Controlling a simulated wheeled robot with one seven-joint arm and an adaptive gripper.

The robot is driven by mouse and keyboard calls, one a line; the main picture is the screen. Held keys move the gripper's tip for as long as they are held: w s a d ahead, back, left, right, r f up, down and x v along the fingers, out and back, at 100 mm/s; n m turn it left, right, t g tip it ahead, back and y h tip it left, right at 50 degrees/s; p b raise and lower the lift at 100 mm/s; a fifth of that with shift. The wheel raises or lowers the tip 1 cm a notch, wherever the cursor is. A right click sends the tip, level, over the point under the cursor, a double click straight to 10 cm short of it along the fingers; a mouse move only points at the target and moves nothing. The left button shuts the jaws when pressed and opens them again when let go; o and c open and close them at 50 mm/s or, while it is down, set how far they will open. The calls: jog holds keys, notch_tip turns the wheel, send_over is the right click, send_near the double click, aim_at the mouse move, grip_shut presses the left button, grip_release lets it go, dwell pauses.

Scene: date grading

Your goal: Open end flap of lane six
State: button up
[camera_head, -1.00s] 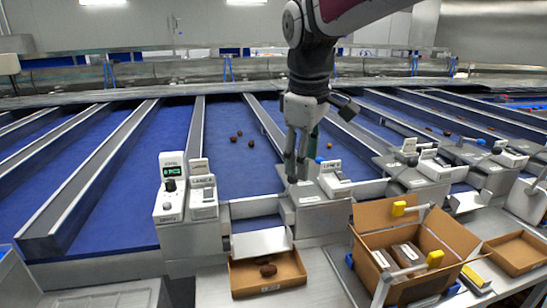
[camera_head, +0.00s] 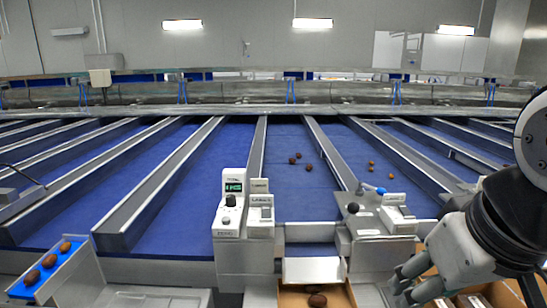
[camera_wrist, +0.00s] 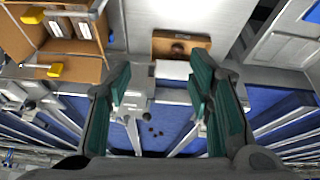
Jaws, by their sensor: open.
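My gripper (camera_head: 408,288) is at the lower right of the head view. In the wrist view its two green-padded fingers (camera_wrist: 168,105) stand wide apart with nothing between them. A white flap (camera_head: 312,270) hangs at the front end of a blue lane (camera_head: 310,190) holding a few dark dates (camera_head: 300,161), left of my gripper. The flap also shows in the wrist view (camera_wrist: 172,69). A lever with a blue tip (camera_head: 375,190) and black knob (camera_head: 353,208) stands on the housing right of this lane. The lane labels are too small to read surely, so I cannot tell which is lane six.
A cardboard tray (camera_head: 338,298) with dates lies below the flap. An open carton (camera_wrist: 85,70) with yellow-handled parts stands beside it. A control box with green display (camera_head: 233,187) stands left of the flap. A blue strip (camera_head: 55,272) with dates is at lower left.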

jog(key=shift+s+f+m, duration=0.3)
jog(key=shift+s+f, duration=0.15)
jog(key=shift+s, duration=0.25)
jog(key=shift+s+f, duration=0.25)
jog(key=c, duration=0.3)
jog(key=shift+f, duration=0.2)
jog(key=c, duration=0.5)
jog(key=shift+w+d+f+n, duration=0.15)
jog(key=shift+d+f+n, duration=0.05)
jog(key=shift+n, duration=0.3)
grip_shut()
jog(key=w+d+f+n+g+h+p, duration=0.1)
jog(key=w+f+n+g+h, duration=0.35)
jog(key=n, duration=0.55)
jog(key=w+d+f+n+g+h, duration=0.1)
jog(key=w+d+f+n+h, duration=0.1)
jog(key=w+f+n+h, duration=0.45)
jog(key=w+a+n+t+h, duration=0.5)
jog(key=w+a+n+t, duration=0.65)
jog(key=n, duration=1.15)
jog(key=w+d+p, duration=0.2)
jog(key=w+d, duration=0.6)
jog(key=w, duration=0.1)
jog(key=shift+w+d+r, duration=0.15)
jog(key=shift+r, duration=0.3)
